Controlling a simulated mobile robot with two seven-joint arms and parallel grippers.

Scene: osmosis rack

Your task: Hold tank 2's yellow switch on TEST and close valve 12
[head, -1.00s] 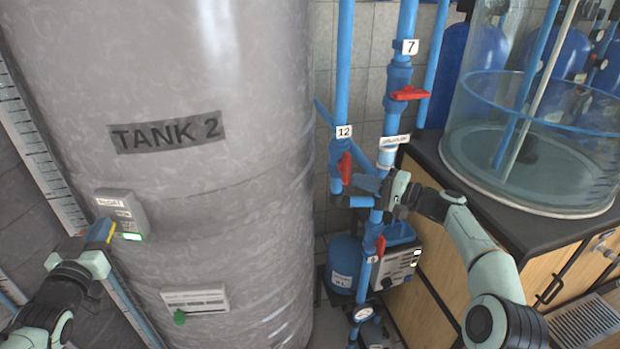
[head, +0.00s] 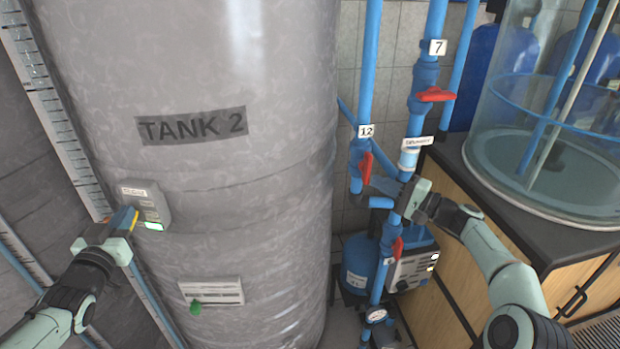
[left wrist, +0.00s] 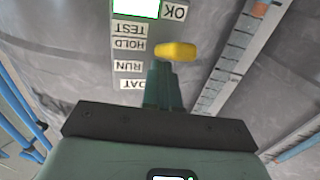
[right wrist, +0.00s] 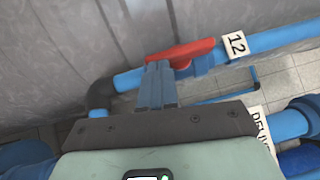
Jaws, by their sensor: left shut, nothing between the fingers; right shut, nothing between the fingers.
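Tank 2 (head: 190,190) carries a grey switch box (head: 150,200) at its left, with a lit green-edged screen. In the left wrist view the yellow switch (left wrist: 176,51) sticks out beside the HOLD and TEST labels (left wrist: 129,30). My left gripper (head: 128,220) is shut and empty, its fingertips (left wrist: 163,66) right at the switch; contact is unclear. Valve 12's red handle (head: 366,168) lies roughly along its blue pipe; it also shows in the right wrist view (right wrist: 185,52). My right gripper (head: 378,186) is shut and empty, its fingertips (right wrist: 158,65) against or just beside the handle.
Valve 7's red handle (head: 436,95) sits above and right of my right gripper. Another red handle (head: 397,248) is below it. A clear cylindrical tank (head: 540,130) stands on the cabinet at the right. A panel with a green knob (head: 212,291) is low on tank 2.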

